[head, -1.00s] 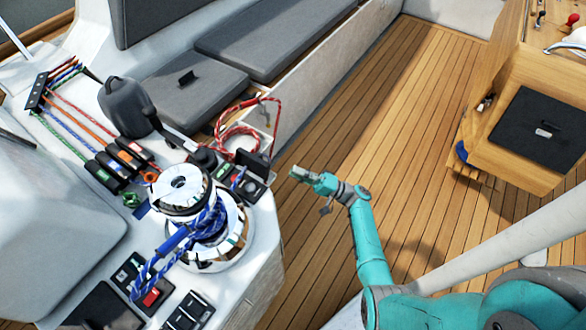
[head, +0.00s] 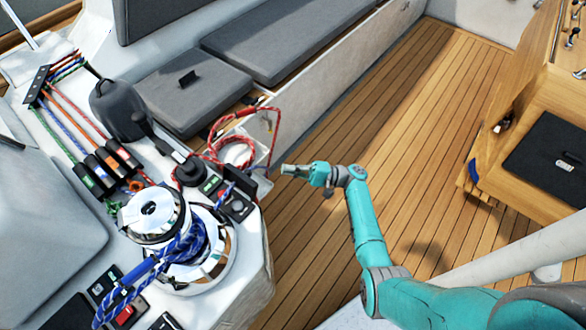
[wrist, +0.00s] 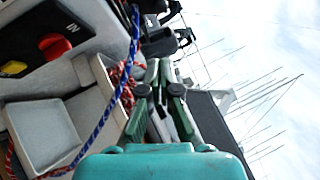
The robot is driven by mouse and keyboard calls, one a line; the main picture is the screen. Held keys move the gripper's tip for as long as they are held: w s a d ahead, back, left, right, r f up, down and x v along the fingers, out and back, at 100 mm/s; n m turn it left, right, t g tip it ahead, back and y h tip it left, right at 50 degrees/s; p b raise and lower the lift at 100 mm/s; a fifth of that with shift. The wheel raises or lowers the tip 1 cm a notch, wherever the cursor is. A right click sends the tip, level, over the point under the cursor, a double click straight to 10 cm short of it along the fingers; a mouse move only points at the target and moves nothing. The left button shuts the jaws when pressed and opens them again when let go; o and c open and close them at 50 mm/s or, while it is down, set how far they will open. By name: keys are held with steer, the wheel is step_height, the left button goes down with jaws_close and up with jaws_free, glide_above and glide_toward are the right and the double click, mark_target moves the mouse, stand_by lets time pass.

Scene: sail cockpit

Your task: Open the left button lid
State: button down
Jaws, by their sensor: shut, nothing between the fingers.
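A small black button panel (head: 238,204) sits on the white cockpit side by the big winch, with a green label (head: 210,184) near it. A dark flap (head: 248,184) stands raised at its far right edge. I cannot tell which part is the left button lid. In the wrist view, a red button (wrist: 55,46) and a yellow one (wrist: 13,68) show on a dark panel marked "IN". My gripper (head: 287,169) is shut and empty, in the air to the right of the panel, apart from it. Its fingers (wrist: 160,75) point up in the wrist view.
The chrome winch (head: 155,212) with blue rope stands left of the panel. Red rope (head: 240,135) hangs in coils behind it. Another button panel (head: 105,285) lies at the lower left. A wooden table (head: 520,170) stands at the right. The teak floor (head: 400,130) is clear.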

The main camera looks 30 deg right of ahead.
steer(key=w+a+r, duration=0.2)
steer(key=a+r, duration=0.1)
steer(key=a, duration=0.5)
steer(key=shift+w+a+r, duration=0.15)
steer(key=shift+w+a, duration=0.05)
steer(key=shift+a, duration=0.15)
steer(key=r+n, duration=0.1)
steer(key=n+g+h, duration=0.1)
steer(key=shift+s+a+r+n+g, duration=0.15)
steer(key=shift+a+r+n+g, duration=0.15)
steer(key=shift+a+r, duration=0.1)
